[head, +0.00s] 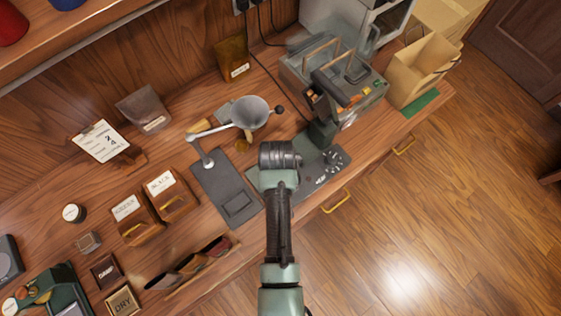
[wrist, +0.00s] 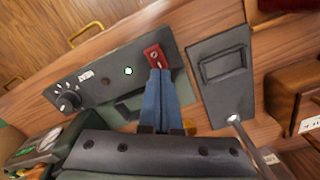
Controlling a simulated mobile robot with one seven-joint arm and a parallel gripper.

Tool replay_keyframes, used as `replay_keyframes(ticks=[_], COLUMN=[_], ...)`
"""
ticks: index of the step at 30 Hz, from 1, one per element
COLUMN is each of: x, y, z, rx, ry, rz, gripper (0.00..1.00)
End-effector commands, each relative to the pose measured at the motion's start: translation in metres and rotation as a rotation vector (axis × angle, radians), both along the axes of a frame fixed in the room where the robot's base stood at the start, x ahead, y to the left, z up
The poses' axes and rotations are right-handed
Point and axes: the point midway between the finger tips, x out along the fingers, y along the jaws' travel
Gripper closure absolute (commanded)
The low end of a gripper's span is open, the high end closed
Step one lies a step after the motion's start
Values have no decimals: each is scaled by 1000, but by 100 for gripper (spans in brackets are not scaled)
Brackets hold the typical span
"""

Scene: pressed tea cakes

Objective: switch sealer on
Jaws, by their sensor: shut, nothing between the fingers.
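The sealer's dark grey control panel (wrist: 110,75) lies flat on the bench in the wrist view. It carries a red switch (wrist: 156,54) at its right end, a small whitish-green indicator (wrist: 128,71) near the middle and a black knob (wrist: 68,101) at the left. My gripper (wrist: 159,72) is shut and empty. Its blue fingers end right at the near edge of the red switch; I cannot tell whether they touch it. In the head view the panel (head: 327,170) shows to the right of my arm, which hides the switch and my fingertips.
A grey flat base with a post (head: 224,186) is close on the left. A metal bowl (head: 250,111) and a machine with baskets (head: 345,88) stand behind. Brown boxes (head: 172,193) are further left. The wooden floor (head: 440,200) is clear.

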Motion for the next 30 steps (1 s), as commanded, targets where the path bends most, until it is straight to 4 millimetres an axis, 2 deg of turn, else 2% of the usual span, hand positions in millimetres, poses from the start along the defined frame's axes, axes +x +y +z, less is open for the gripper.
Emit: replay_keyframes(ticks=[1, 15, 30], x=[0, 0, 0], y=[0, 0, 0], z=[8, 42, 41], rx=[0, 0, 0], ry=[0, -1, -1], rz=[0, 0, 0], gripper=[100, 100, 100])
